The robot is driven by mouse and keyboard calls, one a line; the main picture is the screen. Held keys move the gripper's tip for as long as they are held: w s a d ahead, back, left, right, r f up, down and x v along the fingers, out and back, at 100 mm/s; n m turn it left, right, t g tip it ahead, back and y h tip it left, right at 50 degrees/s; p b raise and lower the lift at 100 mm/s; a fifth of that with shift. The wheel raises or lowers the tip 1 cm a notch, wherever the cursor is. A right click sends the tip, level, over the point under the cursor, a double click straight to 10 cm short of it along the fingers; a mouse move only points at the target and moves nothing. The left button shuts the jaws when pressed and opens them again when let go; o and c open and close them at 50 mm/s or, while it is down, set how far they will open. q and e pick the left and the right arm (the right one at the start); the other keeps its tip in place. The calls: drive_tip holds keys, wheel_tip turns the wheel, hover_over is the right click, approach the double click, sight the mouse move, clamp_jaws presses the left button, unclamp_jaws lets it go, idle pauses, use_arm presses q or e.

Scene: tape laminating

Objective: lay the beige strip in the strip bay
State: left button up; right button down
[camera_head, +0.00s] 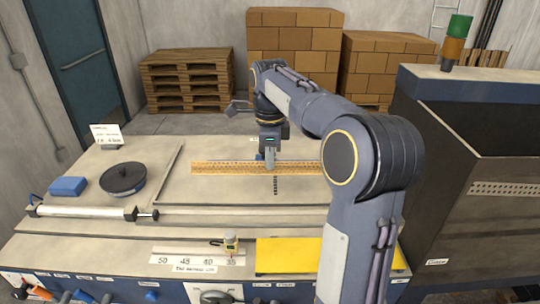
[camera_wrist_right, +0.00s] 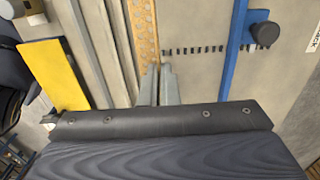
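The beige strip (camera_head: 222,168), tan with a patterned face, is long and runs left to right in the head view. It also shows at the top of the right wrist view (camera_wrist_right: 143,30). My right gripper (camera_head: 270,166) is at the strip's middle, fingers close together on it; the fingertips (camera_wrist_right: 158,68) meet its edge in the wrist view. The strip seems raised a little above the grey worktop (camera_head: 225,190), since its place against the black tick marks (camera_head: 276,186) differs between views. The strip bay cannot be clearly told apart. My left gripper is out of view.
A blue bar with a black knob (camera_wrist_right: 264,34) lies beyond the tick marks. A yellow plate (camera_head: 290,256) is at the front. A black round disc (camera_head: 123,178) and a blue block (camera_head: 68,186) stand left. A dark bin (camera_head: 450,170) rises at right.

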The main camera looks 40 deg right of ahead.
sight(270, 172)
drive_tip(key=shift+s+f, duration=0.1)
drive_tip(key=shift+f, duration=0.35)
wheel_tip(270, 172, down, 3)
drive_tip(key=shift+f, duration=0.2)
drive_tip(key=shift+f+b, duration=0.75)
drive_tip(key=shift+f, duration=0.35)
drive_tip(key=shift+f+p, duration=0.1)
drive_tip(key=shift+p, duration=0.45)
drive_tip(key=shift+f, duration=0.35)
idle(0.6)
drive_tip(key=shift+f, duration=0.3)
idle(0.9)
drive_tip(key=c, duration=2.1)
unclamp_jaws()
drive_tip(key=shift+c, duration=0.2)
